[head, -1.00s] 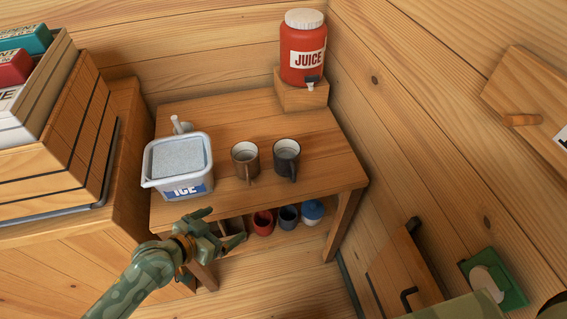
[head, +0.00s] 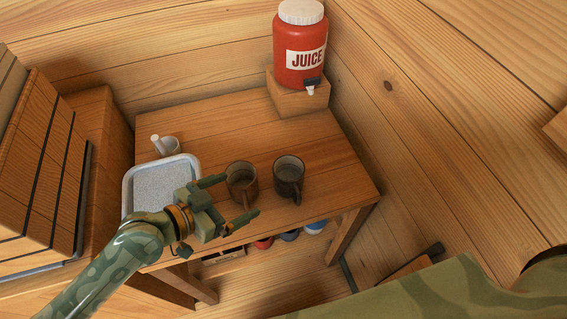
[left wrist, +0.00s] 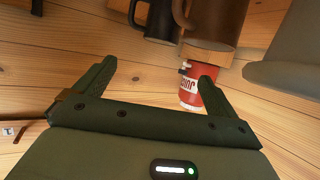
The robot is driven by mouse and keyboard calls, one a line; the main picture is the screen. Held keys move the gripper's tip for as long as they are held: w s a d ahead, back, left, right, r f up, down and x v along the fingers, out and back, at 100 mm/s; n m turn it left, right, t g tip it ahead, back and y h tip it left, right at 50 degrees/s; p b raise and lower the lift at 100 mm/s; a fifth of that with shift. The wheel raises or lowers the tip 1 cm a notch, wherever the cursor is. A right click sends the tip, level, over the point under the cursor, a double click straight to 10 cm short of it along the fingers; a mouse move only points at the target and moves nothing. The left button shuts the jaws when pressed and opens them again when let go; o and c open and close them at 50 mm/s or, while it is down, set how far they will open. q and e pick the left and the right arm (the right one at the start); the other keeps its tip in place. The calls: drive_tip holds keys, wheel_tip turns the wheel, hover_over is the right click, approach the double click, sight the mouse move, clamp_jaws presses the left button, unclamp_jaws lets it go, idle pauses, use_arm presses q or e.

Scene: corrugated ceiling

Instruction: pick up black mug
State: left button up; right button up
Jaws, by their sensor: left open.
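The black mug (head: 289,172) stands upright on the wooden table, with its handle toward me. A brown mug (head: 240,180) stands just left of it. My left gripper (head: 239,197) is open and empty in front of the brown mug, left of the black one. In the left wrist view, the black mug (left wrist: 160,20) and the brown mug (left wrist: 218,20) appear upside down at the top, beyond the open fingers (left wrist: 156,74). The black mug is cut off by the frame there. My right gripper is out of view.
A white ice tub (head: 127,190) stands at the table's left, partly behind my left arm. A red juice dispenser (head: 300,40) sits on a wooden block (head: 298,100) at the back right. The table (head: 215,120) is clear behind the mugs.

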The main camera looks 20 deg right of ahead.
use_arm(q)
drive_tip(key=b, duration=0.3)
approach(298, 164)
drive_tip(key=x, duration=0.3)
drive_tip(key=shift+d+f+b, duration=0.25)
drive_tip(key=shift+d+b, duration=0.05)
drive_tip(key=shift+b, duration=0.1)
drive_tip(key=shift+w+d, duration=0.25)
drive_tip(key=shift+d, duration=0.05)
drive_tip(key=shift+c, duration=0.7)
drive_tip(key=c, duration=1.5)
drive_tip(key=shift+o, duration=0.2)
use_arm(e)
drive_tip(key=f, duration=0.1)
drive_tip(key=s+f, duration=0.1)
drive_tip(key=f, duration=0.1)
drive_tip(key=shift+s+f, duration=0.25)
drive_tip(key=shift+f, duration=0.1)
use_arm(q)
drive_tip(key=shift+r, duration=0.1)
